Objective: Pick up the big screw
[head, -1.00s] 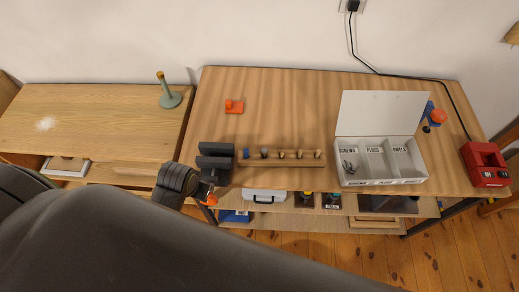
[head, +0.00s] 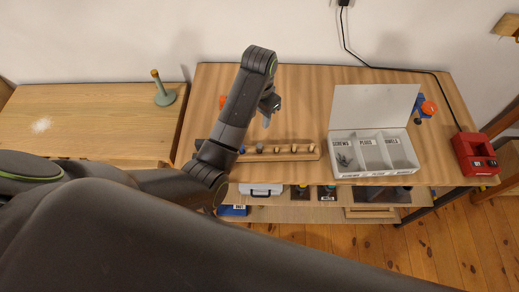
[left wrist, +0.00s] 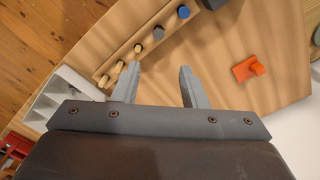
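My left gripper (head: 268,108) is over the workbench, behind the wooden rack in the head view. In the left wrist view its two grey fingers (left wrist: 159,69) are wide apart with nothing between them. Grey screws (head: 344,158) lie in the compartment labelled SCREWS of the white open box (head: 375,173). They are too small for me to tell which is the big screw. The gripper is left of the box and apart from it. My right gripper is not in view.
The wooden rack (head: 301,156) holds several upright pieces and also shows in the left wrist view (left wrist: 122,52). An orange part (left wrist: 249,68) lies on the bench top. A red device (head: 474,155) and a blue-and-orange tool (head: 424,106) are on the right.

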